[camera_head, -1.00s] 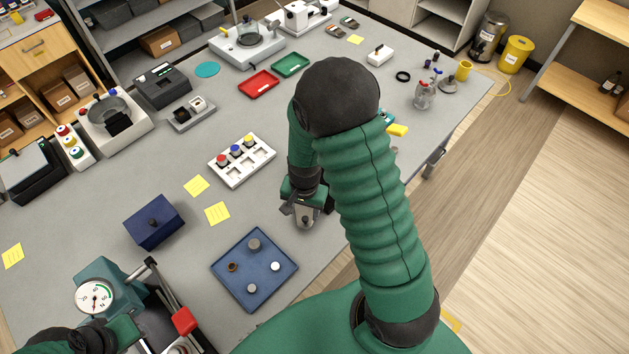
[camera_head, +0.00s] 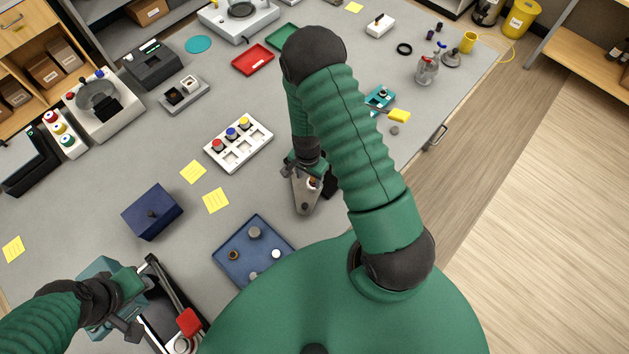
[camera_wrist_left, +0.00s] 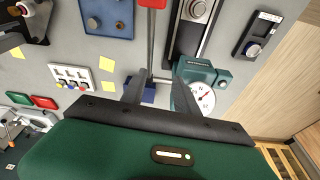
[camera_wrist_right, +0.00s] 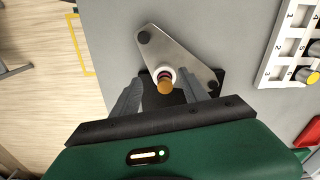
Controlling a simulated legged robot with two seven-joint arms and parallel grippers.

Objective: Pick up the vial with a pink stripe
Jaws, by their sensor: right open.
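A small vial with an orange-brown cap stands upright in a hole of a metal plate; it shows in the right wrist view (camera_wrist_right: 165,82) and, partly hidden, in the head view (camera_head: 313,184). A thin pinkish band seems to show below its cap. The metal plate (camera_wrist_right: 185,55) has a tapered shape with dark knobs. My right gripper (camera_wrist_right: 168,92) is open, its fingers on either side of the vial, apart from it as far as I can see. My left gripper (camera_wrist_left: 157,75) is open near a press-like device with a dial (camera_wrist_left: 203,98).
A white rack (camera_head: 239,143) holds red, blue and yellow capped vials. A blue tray (camera_head: 232,268) with small round pieces lies near my body. A dark blue box (camera_head: 152,212) and yellow notes (camera_head: 215,200) lie left of the plate. The table edge is at right.

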